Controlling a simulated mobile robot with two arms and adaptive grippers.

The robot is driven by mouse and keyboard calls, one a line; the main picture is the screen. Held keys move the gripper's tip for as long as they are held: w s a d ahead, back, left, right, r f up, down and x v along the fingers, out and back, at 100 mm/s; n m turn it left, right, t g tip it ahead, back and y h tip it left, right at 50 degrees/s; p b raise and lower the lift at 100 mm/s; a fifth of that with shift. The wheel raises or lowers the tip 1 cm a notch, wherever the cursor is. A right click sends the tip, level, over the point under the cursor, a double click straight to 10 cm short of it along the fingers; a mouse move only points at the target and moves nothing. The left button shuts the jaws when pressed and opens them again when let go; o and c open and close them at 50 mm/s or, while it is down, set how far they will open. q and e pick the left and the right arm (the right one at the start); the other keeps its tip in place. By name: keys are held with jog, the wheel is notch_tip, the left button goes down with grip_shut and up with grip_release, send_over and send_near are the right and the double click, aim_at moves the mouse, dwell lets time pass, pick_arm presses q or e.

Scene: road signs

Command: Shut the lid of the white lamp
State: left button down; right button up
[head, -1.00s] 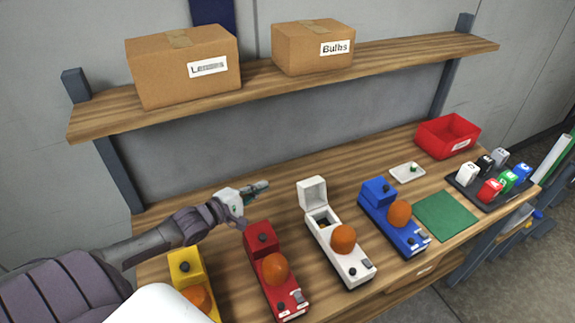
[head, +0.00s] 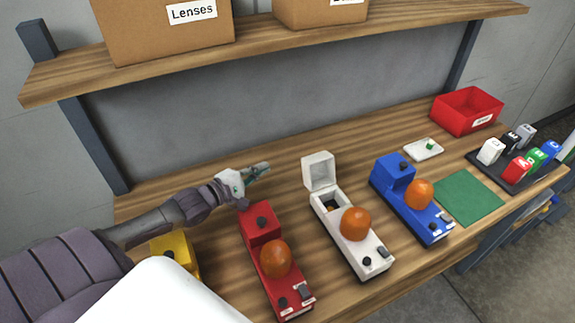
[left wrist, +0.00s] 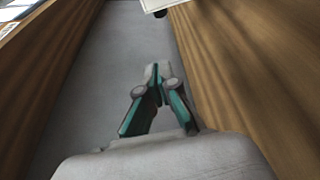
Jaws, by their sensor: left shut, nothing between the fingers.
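The white lamp (head: 362,257) stands on the wooden bench in the head view, between the red lamp and the blue lamp. Its lid (head: 319,171) is open and stands up at the back end, over an open compartment (head: 329,206). An orange dome (head: 355,224) sits on its front half. My left gripper (head: 264,169) is shut and empty, behind the red lamp and to the left of the open lid, apart from it. The left wrist view also shows the shut fingers (left wrist: 157,75). My right gripper is not in view.
A red lamp (head: 262,223), a yellow lamp (head: 174,246) and a blue lamp (head: 396,171) stand on the bench (head: 220,290). A small white tray (head: 413,154), green mat (head: 468,197), red bin (head: 467,110) and rack of coloured blocks are at right. A shelf with boxes (head: 165,30) hangs above.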

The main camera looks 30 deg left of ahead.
aim_at(316, 169)
pick_arm(q)
jog(key=w+d+p, duration=0.4)
jog(key=w+d, duration=0.1)
jog(key=w, duration=0.2)
jog(key=shift+w+d+r, duration=0.25)
dwell(0.3)
jog(key=shift+w, duration=0.1)
